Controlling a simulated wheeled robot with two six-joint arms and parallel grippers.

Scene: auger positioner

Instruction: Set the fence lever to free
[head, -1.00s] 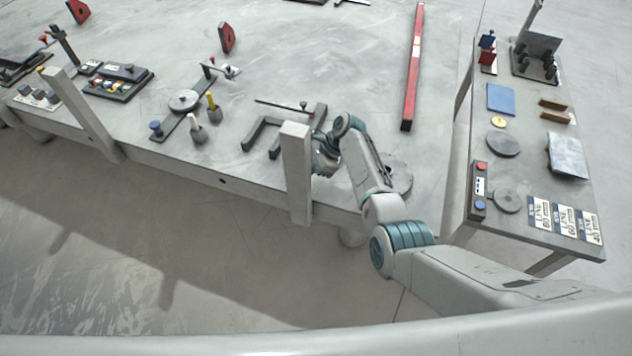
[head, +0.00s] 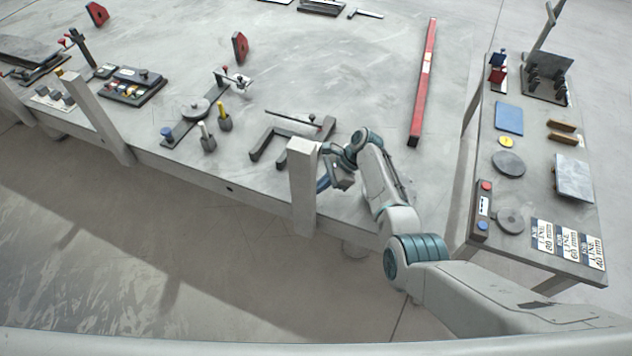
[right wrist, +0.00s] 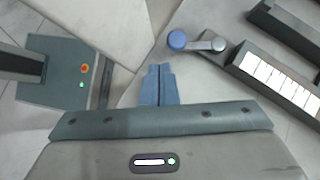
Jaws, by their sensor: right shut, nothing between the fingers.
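In the right wrist view a short grey lever with a round blue knob (right wrist: 178,40) sits on the table beside a dark bar with a white marked strip (right wrist: 280,80). I take it for the fence lever, but no label reads. My right gripper (right wrist: 159,68) is shut and empty, its blue fingertips a little below and left of the knob, apart from it in the picture. In the head view the right gripper (head: 324,184) is low at the table's front edge beside a pale post. That lever is not clearly visible there. My left gripper is not in view.
The pale upright post (head: 303,190) stands close to the right gripper. A dark U-shaped bracket (head: 262,150) lies behind it. A long red bar (head: 423,85) lies farther back. A side table (head: 545,240) with cards and a button box (head: 483,210) stands at the right.

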